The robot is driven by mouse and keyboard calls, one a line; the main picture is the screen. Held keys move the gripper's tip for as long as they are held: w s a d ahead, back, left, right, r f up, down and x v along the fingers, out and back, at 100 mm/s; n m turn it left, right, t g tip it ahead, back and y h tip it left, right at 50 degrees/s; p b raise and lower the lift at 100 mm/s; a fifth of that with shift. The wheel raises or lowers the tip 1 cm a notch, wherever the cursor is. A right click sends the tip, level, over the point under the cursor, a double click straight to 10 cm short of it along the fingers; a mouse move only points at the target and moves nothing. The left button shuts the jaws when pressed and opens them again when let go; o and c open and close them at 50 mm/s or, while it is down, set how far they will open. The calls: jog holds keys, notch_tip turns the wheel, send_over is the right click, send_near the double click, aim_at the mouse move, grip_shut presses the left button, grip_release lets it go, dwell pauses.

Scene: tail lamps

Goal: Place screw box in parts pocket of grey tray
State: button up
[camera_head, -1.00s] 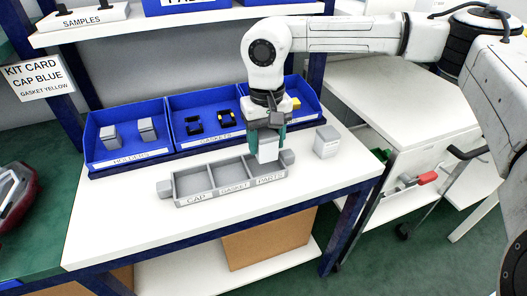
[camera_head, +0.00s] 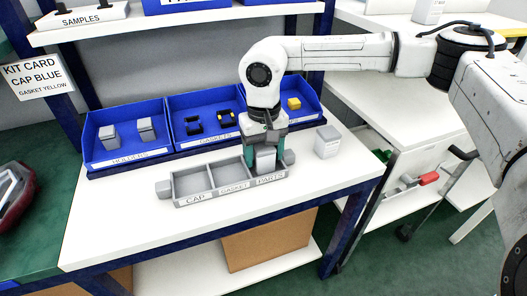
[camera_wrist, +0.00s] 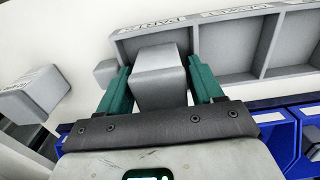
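The grey tray (camera_head: 195,200) lies on the white table, with pockets labelled CAP, GASKET and PARTS. A plain grey box, seemingly the screw box (camera_head: 265,158), stands upright in the PARTS pocket at the tray's right end. Its top rises above the tray walls. It also shows in the wrist view (camera_wrist: 160,78). My gripper (camera_head: 266,155) is over this pocket, its teal fingers (camera_wrist: 162,88) on either side of the box. The fingers stand apart from the box, with narrow gaps showing. The box's base is hidden by the tray wall.
Another grey box (camera_head: 327,142) with a label stands on the table right of the tray. Blue bins (camera_head: 130,155) behind hold grey holders, gaskets and a yellow piece (camera_head: 294,103). The table left of the tray is clear. A white cart (camera_head: 420,150) stands at right.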

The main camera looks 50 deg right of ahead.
aim_at(264, 146)
jog(key=shift+r, duration=0.1)
notch_tip(264, 146, up, 12)
jog(key=p, duration=0.1)
jog(key=shift+p, duration=0.35)
